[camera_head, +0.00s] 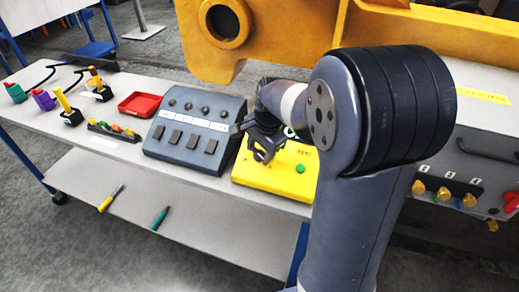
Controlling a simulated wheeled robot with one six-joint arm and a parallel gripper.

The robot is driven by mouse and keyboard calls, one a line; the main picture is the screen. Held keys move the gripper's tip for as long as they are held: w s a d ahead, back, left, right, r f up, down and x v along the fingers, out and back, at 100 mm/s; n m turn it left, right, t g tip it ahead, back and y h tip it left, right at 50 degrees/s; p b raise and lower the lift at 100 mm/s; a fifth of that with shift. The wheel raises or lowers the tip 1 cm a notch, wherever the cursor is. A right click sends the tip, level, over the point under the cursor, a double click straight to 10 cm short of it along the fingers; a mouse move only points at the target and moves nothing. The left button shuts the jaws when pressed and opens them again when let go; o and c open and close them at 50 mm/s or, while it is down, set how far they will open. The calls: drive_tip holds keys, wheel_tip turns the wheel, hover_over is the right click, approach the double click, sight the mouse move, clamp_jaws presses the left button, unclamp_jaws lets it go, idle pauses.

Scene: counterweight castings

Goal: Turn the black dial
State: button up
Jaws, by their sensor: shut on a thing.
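A yellow box (250,182) with a green button (300,168) stands on the bench at the middle of the view. My gripper (263,156) points down over the back left part of its top, left of the green button. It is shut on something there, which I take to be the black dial. The jaws and wrist hide the dial, so its pointer and angle cannot be seen. My arm covers the right side of the box.
A grey console (195,125) with dark knobs and black switches stands close left of the yellow box. Farther left are a red tray (140,104) and several coloured-handled things. A large yellow casting (285,35) rises behind. A panel with yellow knobs (443,193) is at right.

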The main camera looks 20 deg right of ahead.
drive_tip(key=n+p, duration=0.1)
drive_tip(key=n, duration=0.1)
drive_tip(key=n+g+h+p, duration=0.1)
drive_tip(key=n+p, duration=0.1)
drive_tip(key=shift+w+a+r+g, duration=0.15)
drive_tip(key=shift+g, duration=0.15)
drive_tip(key=n+h, duration=0.1)
drive_tip(key=n, duration=0.1)
drive_tip(key=n+h+p, duration=0.1)
drive_tip(key=n, duration=0.1)
drive_tip(key=n+g, duration=0.1)
drive_tip(key=n, duration=0.1)
drive_tip(key=shift+w+a+h+p, duration=0.1)
drive_tip(key=shift+a+h+p, duration=0.15)
drive_tip(key=shift+h+p, duration=0.15)
drive_tip(key=n+h, duration=0.1)
drive_tip(key=n, duration=0.3)
drive_tip(key=n+h, duration=0.1)
drive_tip(key=n, duration=0.1)
drive_tip(key=shift+a+f+h, duration=0.2)
drive_tip(key=shift+f+h, duration=0.05)
drive_tip(key=shift+h, duration=0.05)
drive_tip(key=n+h, duration=0.1)
drive_tip(key=n, duration=0.1)
drive_tip(key=n+t+h, duration=0.1)
drive_tip(key=n, duration=0.2)
drive_tip(key=shift+a+f+b, duration=0.1)
drive_tip(key=shift+a+b, duration=0.05)
drive_tip(key=shift+b, duration=0.15)
drive_tip(key=shift+n, duration=0.4)
